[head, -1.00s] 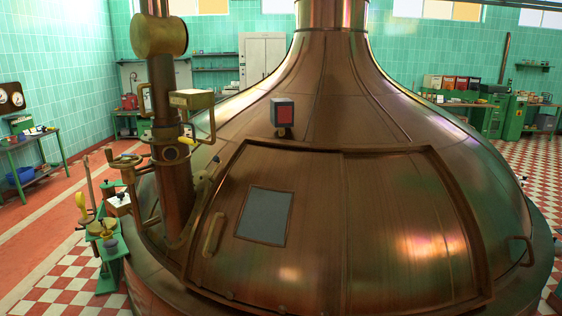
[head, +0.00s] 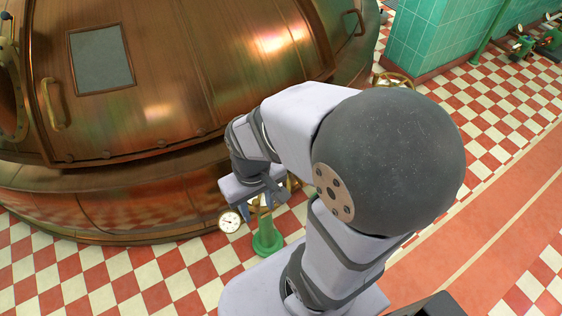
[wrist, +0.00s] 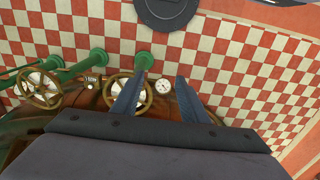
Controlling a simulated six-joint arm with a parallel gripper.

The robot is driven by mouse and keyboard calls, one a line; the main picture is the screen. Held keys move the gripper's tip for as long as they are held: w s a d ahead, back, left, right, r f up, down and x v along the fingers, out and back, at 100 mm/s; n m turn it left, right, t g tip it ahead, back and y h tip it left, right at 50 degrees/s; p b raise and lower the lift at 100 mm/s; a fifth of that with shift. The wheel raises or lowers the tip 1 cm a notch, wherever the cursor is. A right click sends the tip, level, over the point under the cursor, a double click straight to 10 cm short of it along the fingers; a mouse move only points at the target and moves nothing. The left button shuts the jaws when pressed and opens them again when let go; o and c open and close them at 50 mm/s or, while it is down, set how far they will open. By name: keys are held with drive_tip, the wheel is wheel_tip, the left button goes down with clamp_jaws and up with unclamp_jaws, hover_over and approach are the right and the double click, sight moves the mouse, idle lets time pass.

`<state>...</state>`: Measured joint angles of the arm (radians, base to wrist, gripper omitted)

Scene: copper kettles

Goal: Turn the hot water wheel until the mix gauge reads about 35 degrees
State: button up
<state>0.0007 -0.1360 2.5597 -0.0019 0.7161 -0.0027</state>
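A small round white gauge (head: 230,221) with a brass rim shows left of my gripper (head: 262,200) in the head view. Its reading is too small to make out. In the wrist view my gripper (wrist: 162,86) is open, its two blue-grey fingers apart with nothing between them. The gauge (wrist: 163,87) appears beyond the gap. A brass handwheel (wrist: 146,103) lies behind the left finger, partly hidden; contact cannot be told. A second brass handwheel (wrist: 38,89) is farther left. No label shows which is the hot one.
A large copper kettle (head: 190,70) fills the left of the head view. A green pedestal (head: 267,243) stands below my gripper. Green pipes (wrist: 88,64) run by the wheels. Another brass wheel (head: 393,80) shows behind my arm. Checkered floor (head: 480,120) is open at right.

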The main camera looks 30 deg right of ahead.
drive_tip(key=w+d+f+m+t+h+b, duration=0.2)
drive_tip(key=w+d+f+t+b, duration=0.3)
drive_tip(key=w+d+f+b, duration=0.45)
drive_tip(key=w+d+f+m+t+h+b, duration=0.2)
drive_tip(key=w+d+f+t+b, duration=0.2)
drive_tip(key=w+d+f+b, duration=0.55)
drive_tip(key=w+d+f+m+t+h+b, duration=0.15)
drive_tip(key=d+f+t+b, duration=0.25)
drive_tip(key=d+b, duration=0.55)
drive_tip(key=w+d+f+n+t+h+b, duration=0.1)
drive_tip(key=d+f+t+h+b, duration=0.2)
drive_tip(key=d+b, duration=0.7)
drive_tip(key=shift+m+y, duration=0.25)
drive_tip(key=shift+y, duration=0.2)
drive_tip(key=shift+d+f+x, duration=0.1)
drive_tip(key=shift+d+x, duration=0.1)
drive_tip(key=shift+x, duration=1.8)
drive_tip(key=shift+d+f+x, duration=0.1)
drive_tip(key=shift+d+x, duration=0.05)
drive_tip(key=shift+x, duration=1.8)
drive_tip(key=shift+s, duration=0.15)
clamp_jaws()
drive_tip(key=shift+s+p, duration=0.1)
drive_tip(key=shift+p, duration=0.2)
